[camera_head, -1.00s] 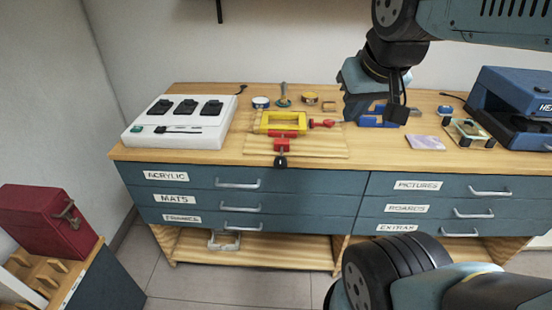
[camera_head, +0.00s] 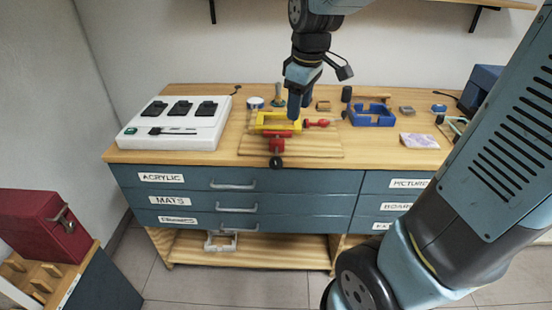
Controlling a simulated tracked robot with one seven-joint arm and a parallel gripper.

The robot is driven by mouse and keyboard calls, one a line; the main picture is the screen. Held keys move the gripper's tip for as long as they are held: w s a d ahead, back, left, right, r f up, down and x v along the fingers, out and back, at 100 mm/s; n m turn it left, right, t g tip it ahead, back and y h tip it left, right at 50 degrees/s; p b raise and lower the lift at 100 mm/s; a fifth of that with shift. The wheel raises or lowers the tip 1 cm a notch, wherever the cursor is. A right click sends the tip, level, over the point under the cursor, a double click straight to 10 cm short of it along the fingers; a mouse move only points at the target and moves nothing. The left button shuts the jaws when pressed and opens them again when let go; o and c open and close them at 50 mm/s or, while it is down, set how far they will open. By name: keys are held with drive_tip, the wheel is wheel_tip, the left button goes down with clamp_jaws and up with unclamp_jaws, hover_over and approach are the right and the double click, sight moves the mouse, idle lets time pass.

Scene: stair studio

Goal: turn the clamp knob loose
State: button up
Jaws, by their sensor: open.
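A yellow clamp frame (camera_head: 262,121) sits on a wooden board (camera_head: 318,147) on the workbench. A red knob (camera_head: 321,123) sticks out from its right side. A red block (camera_head: 277,143) with a dark round knob (camera_head: 276,162) stands at the board's front edge; I cannot tell which knob is the clamp's. My gripper (camera_head: 298,112) points down at the right end of the yellow frame, just left of the red knob. Its jaws are open, with nothing seen between them. It hides part of the frame, and I cannot tell whether it touches it.
A white panel (camera_head: 205,133) with dark pads lies to the left. A blue tray (camera_head: 371,116) and a pale patterned tile (camera_head: 419,140) lie to the right. Small pots and tools stand behind the clamp. My own arm covers the right side of the view.

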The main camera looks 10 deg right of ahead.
sight(276, 158)
drive_tip(key=w+a+f+n+g, duration=0.2)
drive_tip(key=w+a+f+n, duration=0.25)
drive_tip(key=w+f, duration=0.25)
drive_tip(key=shift+n+h, duration=0.3)
drive_tip(key=shift+n, duration=0.15)
drive_tip(key=f, duration=1.4)
drive_tip(key=shift+d, duration=0.2)
drive_tip(key=shift+c, duration=0.2)
drive_tip(key=shift+s+f, duration=0.1)
drive_tip(key=shift+f, duration=0.05)
drive_tip(key=c, duration=0.8)
